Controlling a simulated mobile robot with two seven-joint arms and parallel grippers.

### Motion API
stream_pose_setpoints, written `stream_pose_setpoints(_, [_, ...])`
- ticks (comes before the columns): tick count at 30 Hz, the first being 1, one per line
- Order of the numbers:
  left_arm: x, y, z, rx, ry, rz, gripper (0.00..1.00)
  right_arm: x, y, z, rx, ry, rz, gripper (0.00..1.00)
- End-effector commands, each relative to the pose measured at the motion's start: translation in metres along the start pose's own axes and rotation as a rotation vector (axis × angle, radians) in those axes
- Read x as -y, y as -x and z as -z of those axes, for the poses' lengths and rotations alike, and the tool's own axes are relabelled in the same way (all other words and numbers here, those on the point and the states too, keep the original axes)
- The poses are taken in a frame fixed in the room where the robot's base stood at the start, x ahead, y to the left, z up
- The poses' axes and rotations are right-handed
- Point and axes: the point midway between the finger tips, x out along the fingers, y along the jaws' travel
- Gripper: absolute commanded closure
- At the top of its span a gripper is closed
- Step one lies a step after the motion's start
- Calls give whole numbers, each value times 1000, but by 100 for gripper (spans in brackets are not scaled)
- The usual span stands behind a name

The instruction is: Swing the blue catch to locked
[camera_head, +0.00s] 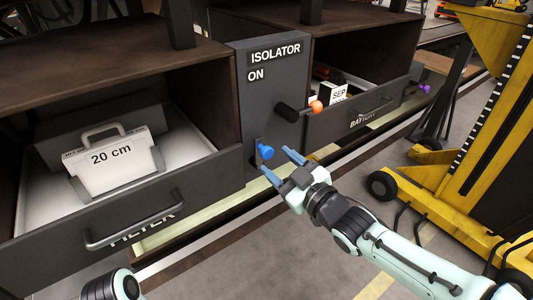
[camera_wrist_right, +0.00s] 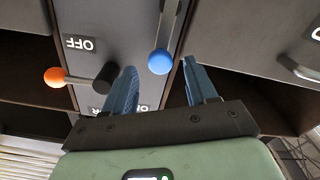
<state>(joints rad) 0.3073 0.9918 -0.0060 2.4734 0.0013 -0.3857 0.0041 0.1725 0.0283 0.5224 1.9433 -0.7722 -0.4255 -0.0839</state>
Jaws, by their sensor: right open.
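The blue catch (camera_head: 265,150) sits low on the dark isolator panel (camera_head: 262,98). In the right wrist view its blue ball (camera_wrist_right: 160,62) is at the end of a short metal lever. My right gripper (camera_head: 277,163) is open, with its blue fingers pointing at the panel. In the wrist view the ball lies between the lines of the two fingers (camera_wrist_right: 158,80), near their tips; I cannot tell whether they touch it. Nothing is held. My left gripper is out of view; only part of my left arm shows at the bottom left.
An isolator handle with an orange knob (camera_head: 316,106) sticks out right of and above the catch. An open battery drawer (camera_head: 360,122) is at right. A yellow lift (camera_head: 490,130) stands further right.

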Motion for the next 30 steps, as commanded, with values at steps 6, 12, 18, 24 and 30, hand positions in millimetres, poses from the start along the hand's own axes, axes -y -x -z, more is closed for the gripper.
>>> stream_pose_setpoints(6, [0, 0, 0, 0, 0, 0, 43, 0, -37, 1, -2, -4, 1, 43])
stream_pose_setpoints(12, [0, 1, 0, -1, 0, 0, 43, 0, -51, 0, 1, -1, 0, 43])
stream_pose_setpoints(18, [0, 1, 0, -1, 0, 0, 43, -1, -52, 0, 1, 0, -1, 43])
stream_pose_setpoints(24, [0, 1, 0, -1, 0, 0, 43, 0, -52, 0, 1, 0, -1, 76])
stream_pose_setpoints(30, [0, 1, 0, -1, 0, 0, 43, -2, -52, -1, 2, 1, -4, 100])
